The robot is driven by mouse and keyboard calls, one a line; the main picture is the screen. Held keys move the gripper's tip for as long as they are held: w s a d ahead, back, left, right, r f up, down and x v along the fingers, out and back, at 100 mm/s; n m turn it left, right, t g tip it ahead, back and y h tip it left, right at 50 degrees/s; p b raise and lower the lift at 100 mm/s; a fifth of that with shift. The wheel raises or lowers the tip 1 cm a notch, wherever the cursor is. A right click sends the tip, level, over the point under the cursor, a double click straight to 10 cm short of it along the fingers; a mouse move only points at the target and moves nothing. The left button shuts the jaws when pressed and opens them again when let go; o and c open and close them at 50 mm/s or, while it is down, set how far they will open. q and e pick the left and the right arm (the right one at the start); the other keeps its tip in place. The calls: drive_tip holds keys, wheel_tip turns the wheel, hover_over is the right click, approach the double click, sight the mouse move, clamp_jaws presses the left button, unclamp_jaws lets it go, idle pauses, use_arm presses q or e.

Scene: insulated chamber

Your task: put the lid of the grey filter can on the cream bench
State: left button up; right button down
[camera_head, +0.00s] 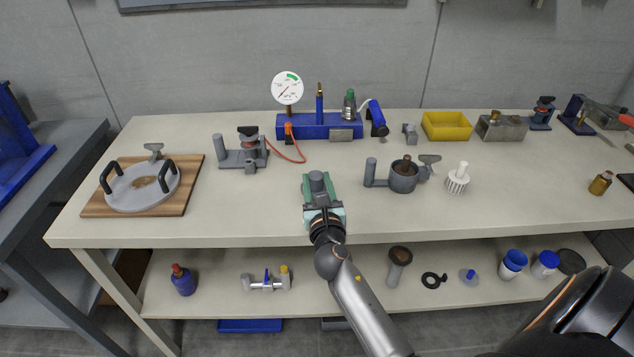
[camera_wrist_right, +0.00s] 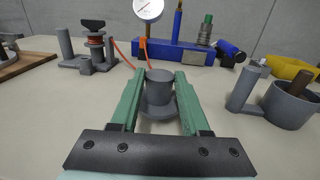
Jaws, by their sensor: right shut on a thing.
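A grey lid-like piece with an upright cylindrical knob and a wider round flange (camera_head: 317,178) is between the green fingers of my right gripper (camera_head: 319,184). The right wrist view shows the fingers shut on its knob (camera_wrist_right: 160,90), the flange below them. It is upright, over or on the cream bench (camera_head: 240,205); I cannot tell whether it touches the top. The grey filter can (camera_head: 403,182) stands open to the right, with a brown cylinder inside and a side post and handle; it also shows in the right wrist view (camera_wrist_right: 290,112). My left gripper is not in view.
A blue gauge stand (camera_head: 320,127) is behind the gripper. A grey clamp fixture (camera_head: 241,157) and a wooden board with a round plate (camera_head: 95,207) are to the left. A white ribbed piece (camera_head: 457,180) is right of the can.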

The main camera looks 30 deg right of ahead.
drive_tip(key=shift+f, duration=0.6)
use_arm(q)
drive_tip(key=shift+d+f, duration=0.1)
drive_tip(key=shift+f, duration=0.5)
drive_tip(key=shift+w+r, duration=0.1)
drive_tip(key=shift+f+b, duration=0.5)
drive_tip(key=shift+b, duration=0.25)
use_arm(e)
drive_tip(key=shift+f, duration=0.55)
drive_tip(key=shift+c, duration=1.5)
unclamp_jaws()
